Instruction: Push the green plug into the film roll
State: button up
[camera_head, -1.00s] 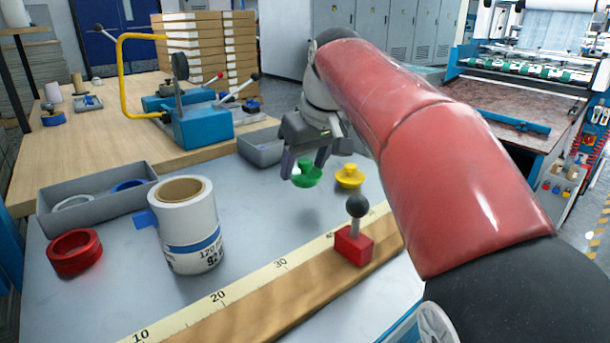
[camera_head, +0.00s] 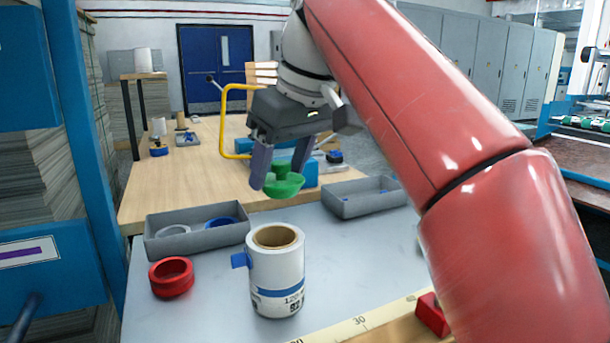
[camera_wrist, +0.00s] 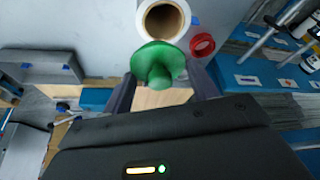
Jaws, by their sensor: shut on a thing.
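The green plug (camera_head: 284,186) hangs between the fingers of my gripper (camera_head: 283,178), which is shut on it. Its wide flange and knob also show in the wrist view (camera_wrist: 158,64). The white film roll (camera_head: 277,275) stands upright on the grey table, with an open brown core (camera_head: 276,237) at its top and a blue tab at its side. The plug is held above the roll and apart from it. In the wrist view the roll's open core (camera_wrist: 164,20) shows just beyond the plug.
A red tape ring (camera_head: 171,278) lies left of the roll. A grey tray (camera_head: 196,240) with rings is behind it, and another grey tray (camera_head: 364,197) stands at the back right. A wooden ruler strip (camera_head: 390,327) runs along the front.

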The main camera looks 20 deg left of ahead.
aim_at(279, 184)
jog(key=shift+s+a+r, duration=0.3)
jog(key=shift+s+a, duration=0.05)
jog(key=shift+s, duration=0.35)
jog(key=shift+f, duration=2.75)
jog(key=shift+f+b, duration=1)
jog(key=shift+f, duration=0.35)
